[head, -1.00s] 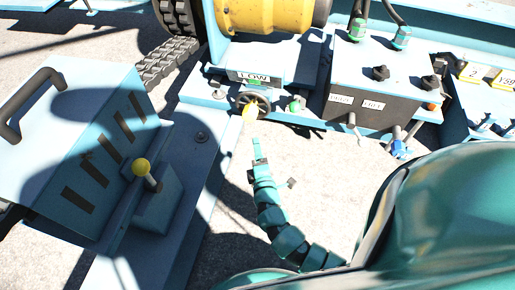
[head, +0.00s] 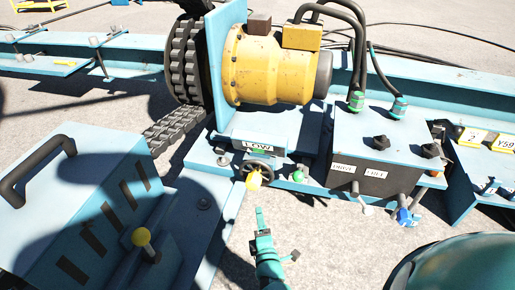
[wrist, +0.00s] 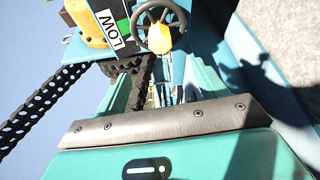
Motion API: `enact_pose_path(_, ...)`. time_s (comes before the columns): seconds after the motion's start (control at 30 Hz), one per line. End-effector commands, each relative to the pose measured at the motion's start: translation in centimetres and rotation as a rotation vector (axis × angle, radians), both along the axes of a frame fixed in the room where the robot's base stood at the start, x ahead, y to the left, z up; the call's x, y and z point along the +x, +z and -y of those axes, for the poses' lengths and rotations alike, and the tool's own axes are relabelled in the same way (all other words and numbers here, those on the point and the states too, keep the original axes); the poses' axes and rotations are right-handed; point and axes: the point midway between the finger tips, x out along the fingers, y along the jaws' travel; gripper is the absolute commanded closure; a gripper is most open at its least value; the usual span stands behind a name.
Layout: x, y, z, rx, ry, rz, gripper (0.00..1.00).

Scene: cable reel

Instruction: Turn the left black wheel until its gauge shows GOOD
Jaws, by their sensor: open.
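The left black wheel (head: 256,170) is a small handwheel with a yellow part on it, on the blue frame below the yellow motor. Its gauge (head: 258,146) sits just above it and reads LOW, with some green beside the label. The wrist view also shows the wheel (wrist: 146,22) and the LOW gauge (wrist: 113,28) ahead. My gripper (head: 260,215) is below the wheel and apart from it. In the wrist view my gripper (wrist: 163,88) has its teal fingers spread, with nothing held between them.
A yellow motor (head: 273,65) stands behind the gauge, beside a dark chain wheel (head: 183,75). A box (head: 378,135) with black knobs, hoses and labels is at right. Bare ground lies right of my gripper.

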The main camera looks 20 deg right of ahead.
Motion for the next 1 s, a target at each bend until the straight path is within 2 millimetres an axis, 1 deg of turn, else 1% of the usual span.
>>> enact_pose_path(0.23,0.0,0.0,0.0,0.0,0.0,0.0,0.29)
enact_pose_path(0.27,0.0,0.0,0.0,0.0,0.0,0.0,0.31)
enact_pose_path(0.3,0.0,0.0,0.0,0.0,0.0,-0.001,0.31)
enact_pose_path(0.43,0.3,-0.5,-0.5,0.001,-0.004,-0.013,0.31)
enact_pose_path(0.63,1.7,-2.5,-2.1,-0.004,-0.064,-0.059,0.31)
enact_pose_path(0.77,2.4,-3.3,-3.1,-0.016,-0.128,-0.071,0.31)
enact_pose_path(0.87,2.9,-3.2,-4.0,-0.026,-0.184,-0.062,0.31)
enact_pose_path(1.0,3.2,-2.5,-5.2,-0.035,-0.267,-0.031,0.31)
